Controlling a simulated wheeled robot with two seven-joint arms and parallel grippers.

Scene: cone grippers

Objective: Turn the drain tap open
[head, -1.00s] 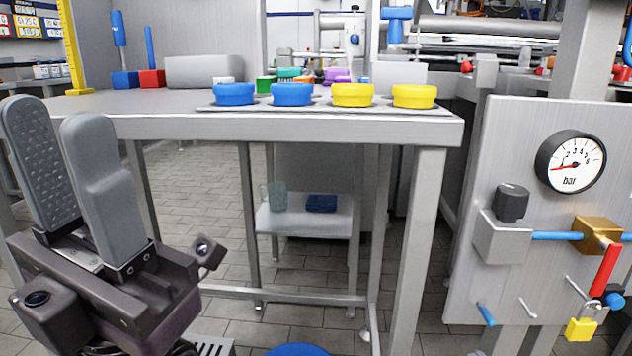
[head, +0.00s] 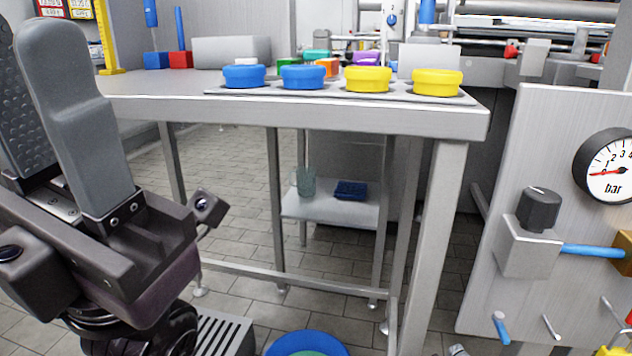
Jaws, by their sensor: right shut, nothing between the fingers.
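The grey panel (head: 570,150) stands at the right of the head view. It bears a pressure gauge (head: 610,168), a dark knob on a grey box (head: 538,208), a blue pipe (head: 590,249) and a brass valve body (head: 624,253) cut off by the right edge. Low on it is a small blue-handled lever (head: 501,328); I cannot tell for certain which fitting is the drain tap. A bit of a red handle (head: 628,315) shows at the edge.
A steel table (head: 300,118) stands between gripper and panel, with blue and yellow round knobs (head: 367,79) along its front. A blue bucket (head: 306,343) is on the floor in front. A lower shelf (head: 335,212) holds a glass (head: 304,181) and a dark blue item.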

